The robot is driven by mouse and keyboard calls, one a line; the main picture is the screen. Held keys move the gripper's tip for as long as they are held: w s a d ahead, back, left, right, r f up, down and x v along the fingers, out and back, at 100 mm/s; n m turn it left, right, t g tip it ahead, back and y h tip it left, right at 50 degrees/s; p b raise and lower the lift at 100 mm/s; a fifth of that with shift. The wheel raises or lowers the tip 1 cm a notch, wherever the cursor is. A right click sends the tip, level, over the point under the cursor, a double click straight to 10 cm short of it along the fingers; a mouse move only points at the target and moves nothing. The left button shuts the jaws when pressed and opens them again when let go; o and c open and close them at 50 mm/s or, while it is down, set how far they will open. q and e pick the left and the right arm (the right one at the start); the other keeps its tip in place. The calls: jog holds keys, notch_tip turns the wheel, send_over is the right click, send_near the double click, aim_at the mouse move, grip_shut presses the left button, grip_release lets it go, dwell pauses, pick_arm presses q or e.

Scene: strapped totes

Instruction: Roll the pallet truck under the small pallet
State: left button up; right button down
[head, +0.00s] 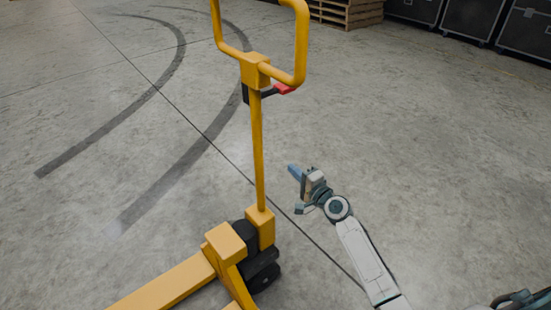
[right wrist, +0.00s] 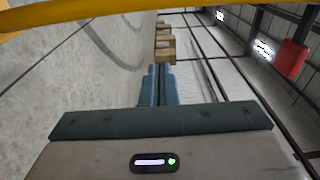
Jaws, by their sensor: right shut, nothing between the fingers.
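A yellow pallet truck (head: 258,160) stands on the concrete floor in the head view. Its upright shaft carries a looped handle (head: 301,45), cut off by the top edge, with a red lever (head: 285,89) below it. Black wheels (head: 263,272) show at the shaft's foot, and a fork (head: 165,287) runs out of frame at lower left. My right gripper (head: 293,170) is right of the shaft, apart from it, shut and empty. Its closed fingers also show in the right wrist view (right wrist: 159,85). My left gripper is out of view. I cannot identify the small pallet.
Stacked wooden pallets (head: 345,13) stand at the back, beside dark cases (head: 475,18) at upper right. A yellow bar (right wrist: 70,16) crosses the right wrist view's upper left; a red object (right wrist: 291,60) shows at right. Floor around the truck is clear, with dark tyre marks (head: 185,178).

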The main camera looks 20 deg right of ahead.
jog(key=b+x, duration=0.1)
jog(key=x, duration=0.9)
pick_arm(q)
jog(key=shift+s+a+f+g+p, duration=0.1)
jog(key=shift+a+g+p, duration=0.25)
jog(key=shift+p, duration=0.6)
pick_arm(e)
jog(key=s+a, duration=0.2)
jog(key=a, duration=0.1)
jog(key=shift+s+a, duration=0.1)
jog(key=shift+s, duration=0.2)
jog(key=shift+f, duration=0.1)
